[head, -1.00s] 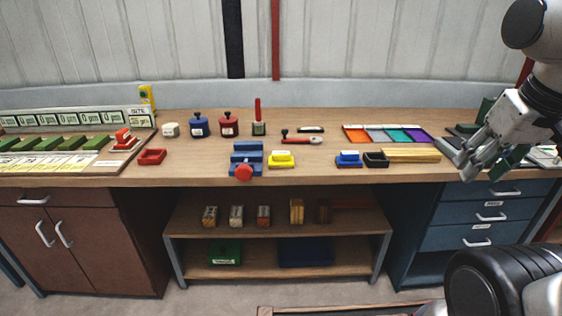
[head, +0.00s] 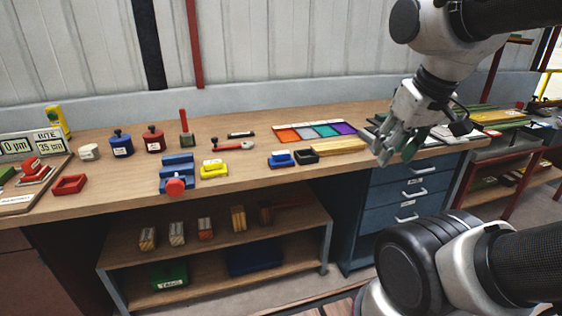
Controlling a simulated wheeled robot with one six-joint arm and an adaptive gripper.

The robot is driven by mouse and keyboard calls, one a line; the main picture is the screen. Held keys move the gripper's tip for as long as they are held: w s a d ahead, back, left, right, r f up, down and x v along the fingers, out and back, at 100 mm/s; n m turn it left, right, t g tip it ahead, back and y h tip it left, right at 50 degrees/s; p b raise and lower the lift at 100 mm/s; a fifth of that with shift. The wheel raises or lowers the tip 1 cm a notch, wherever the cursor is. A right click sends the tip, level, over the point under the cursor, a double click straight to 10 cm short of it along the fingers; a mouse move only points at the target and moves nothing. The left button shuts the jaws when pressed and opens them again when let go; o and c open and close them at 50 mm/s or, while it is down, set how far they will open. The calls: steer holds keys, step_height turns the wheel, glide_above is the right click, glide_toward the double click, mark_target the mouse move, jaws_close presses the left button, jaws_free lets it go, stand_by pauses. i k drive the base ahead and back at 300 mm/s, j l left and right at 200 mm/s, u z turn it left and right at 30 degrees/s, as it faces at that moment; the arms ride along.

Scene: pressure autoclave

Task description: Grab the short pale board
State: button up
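A short pale wooden board (head: 338,147) lies flat on the workbench, right of a small black tray (head: 305,156) and in front of the colored compartment tray. It may be more than one piece; I cannot tell. A pale wooden block (head: 238,218) also stands on the shelf under the bench, among several small wood blocks. My gripper (head: 393,152) hangs over the right part of the bench, to the right of the pale board and apart from it. Its fingers look spread, with nothing seen between them. My gripper hides part of the bench behind it.
The colored compartment tray (head: 316,131) lies behind the board. A blue block (head: 281,159), a yellow block (head: 214,170) and a blue vise (head: 177,174) stand to the left. A blue drawer cabinet (head: 405,194) is below. Green boards (head: 490,118) lie on a rack at right.

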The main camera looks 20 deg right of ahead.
mark_target(342, 146)
steer(key=i+l+z, duration=0.3)
steer(key=i, duration=0.2)
steer(key=i+z, duration=0.3)
steer(key=i, duration=0.25)
